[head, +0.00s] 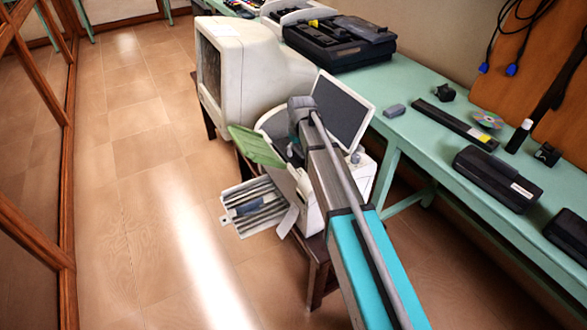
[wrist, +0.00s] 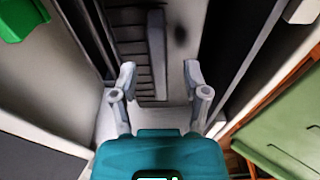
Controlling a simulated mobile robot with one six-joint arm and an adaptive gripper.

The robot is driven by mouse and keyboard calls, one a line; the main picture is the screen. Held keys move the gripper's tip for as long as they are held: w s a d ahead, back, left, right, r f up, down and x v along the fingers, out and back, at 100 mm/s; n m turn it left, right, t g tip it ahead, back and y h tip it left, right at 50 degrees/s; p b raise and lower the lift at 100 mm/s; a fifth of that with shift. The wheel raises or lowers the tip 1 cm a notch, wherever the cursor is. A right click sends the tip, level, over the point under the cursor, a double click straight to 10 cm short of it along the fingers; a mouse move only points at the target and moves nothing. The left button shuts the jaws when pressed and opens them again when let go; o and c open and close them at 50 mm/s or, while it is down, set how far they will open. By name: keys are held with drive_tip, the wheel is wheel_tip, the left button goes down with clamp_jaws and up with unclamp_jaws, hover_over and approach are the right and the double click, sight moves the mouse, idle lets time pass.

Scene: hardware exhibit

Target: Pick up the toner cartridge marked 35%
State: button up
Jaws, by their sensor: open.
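No 35% mark is readable in either view, so I cannot tell which item is that toner cartridge. My gripper (wrist: 159,78) is open in the wrist view, its two grey fingers apart. It points into a narrow bay with dark side walls. A long dark grey bar (wrist: 157,55) lies in the bay beyond the fingertips, beside a ribbed strip, with no visible contact. In the head view my arm reaches over an open white printer (head: 310,205) and hides the gripper. Dark cartridge-like units, one with a white label (head: 523,190) and one long with a yellow label (head: 487,141), lie on the bench.
A green flap (head: 257,146) and a slatted tray (head: 262,215) stick out from the printer. An old monitor (head: 240,65) stands behind it. The green bench (head: 415,150) runs along the right. The tiled floor at left is clear.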

drive_tip(key=shift+w+f+b, duration=0.1)
drive_tip(key=shift+f+b, duration=0.3)
drive_tip(key=shift+f, duration=0.25)
clamp_jaws()
idle(0.4)
